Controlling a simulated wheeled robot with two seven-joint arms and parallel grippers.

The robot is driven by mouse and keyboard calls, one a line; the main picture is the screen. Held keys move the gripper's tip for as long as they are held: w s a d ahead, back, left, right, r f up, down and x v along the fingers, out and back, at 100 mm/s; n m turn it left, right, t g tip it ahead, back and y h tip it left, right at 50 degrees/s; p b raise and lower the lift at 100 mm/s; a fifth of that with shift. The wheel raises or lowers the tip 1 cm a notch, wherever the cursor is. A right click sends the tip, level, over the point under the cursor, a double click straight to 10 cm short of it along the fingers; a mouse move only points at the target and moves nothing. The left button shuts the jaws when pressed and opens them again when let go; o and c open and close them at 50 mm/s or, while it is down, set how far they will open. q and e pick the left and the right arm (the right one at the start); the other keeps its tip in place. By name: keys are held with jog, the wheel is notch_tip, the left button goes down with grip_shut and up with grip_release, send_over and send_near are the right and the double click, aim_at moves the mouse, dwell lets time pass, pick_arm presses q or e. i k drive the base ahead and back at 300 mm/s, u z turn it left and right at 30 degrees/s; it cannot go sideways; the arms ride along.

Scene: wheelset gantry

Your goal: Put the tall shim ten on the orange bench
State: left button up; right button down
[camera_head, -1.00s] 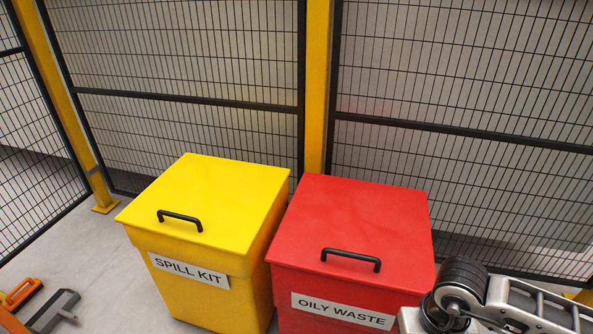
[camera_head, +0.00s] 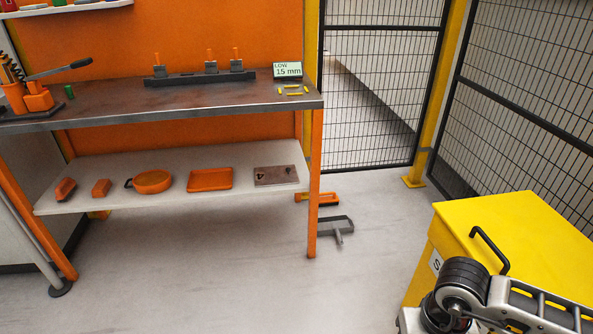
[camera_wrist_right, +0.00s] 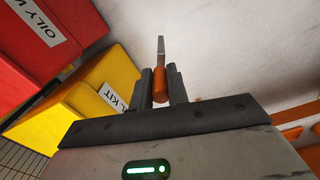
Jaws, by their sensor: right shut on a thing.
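My right gripper (camera_wrist_right: 160,86) is shut on a thin grey piece with a rounded orange handle, which looks like the shim (camera_wrist_right: 160,48). The handle sits between the fingers and the flat grey part points away from the gripper. No number is readable on it. The orange bench (camera_head: 110,101) has a dark worktop and stands at the left of the head view, some way off. My right arm shows at the lower right of the head view, but its gripper is outside that frame. My left gripper is not in view.
On the worktop are a black rack (camera_head: 165,80) with orange-handled pieces, a "LOW 15 mm" display (camera_head: 288,71), small yellow pieces and an orange tool holder (camera_head: 38,98). The worktop's middle-left is clear. A yellow bin (camera_head: 520,225) is at right. A grey tool (camera_head: 335,228) lies on the floor.

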aim_at(224, 90)
jog(key=u, duration=0.2)
jog(key=i, duration=1.85)
jog(key=u, duration=0.65)
